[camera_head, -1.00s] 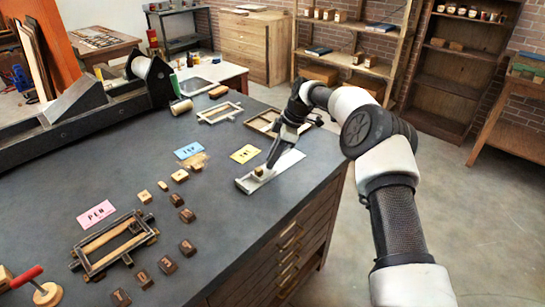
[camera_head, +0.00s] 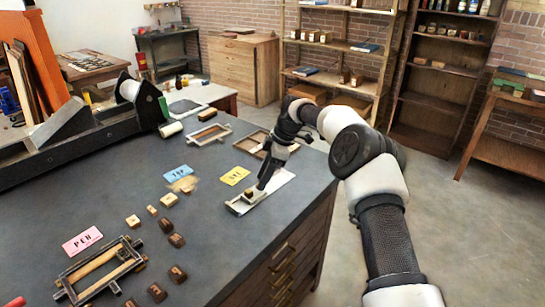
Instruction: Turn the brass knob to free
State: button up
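A small yellowish piece (camera_head: 249,194), which looks like the brass knob, stands near the left end of a long pale metal tray (camera_head: 283,181) on the dark bench top. My gripper (camera_head: 261,186) points down and left over the tray, with its dark tip just right of the piece. Whether the tip touches it, I cannot tell. The fingers are too small and dark to show whether they are open or shut.
The bench (camera_head: 150,185) holds a blue card (camera_head: 178,173), yellow card (camera_head: 235,175), pink card (camera_head: 82,241), several small blocks, empty frames (camera_head: 209,135) and a roller frame (camera_head: 100,268). A long press (camera_head: 70,127) stands at the left. The bench's right edge is close to the tray.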

jog(key=p+v, duration=0.2)
jog(key=v, duration=1.4)
jog(key=shift+r, duration=0.1)
jog(key=s+r+m+t+h+p, duration=0.1)
jog(key=s+r, duration=0.2)
jog(key=r, duration=0.3)
jog(key=s+r+m+h, duration=0.1)
jog(key=s+r+m, duration=0.1)
jog(key=s+r, duration=0.25)
jog(key=s+d+r+m+t+h+p, duration=0.15)
jog(key=s+d+r+m, duration=0.3)
jog(key=s+r, duration=0.55)
jog(key=s+d+f+m+t, duration=0.1)
jog(key=s+d+f+m, duration=0.1)
jog(key=s, duration=0.6)
jog(key=s+d+f+m+t+p, duration=0.1)
jog(key=s+d+f+m, duration=0.2)
jog(key=s+m, duration=0.2)
jog(key=s+d+f+m+t, duration=0.1)
jog(key=s+d+f+m, duration=0.1)
jog(key=s, duration=0.9)
jog(key=shift+s+d+f+m+h, duration=0.4)
jog(key=shift+d+m, duration=0.35)
jog(key=shift+m, duration=0.5)
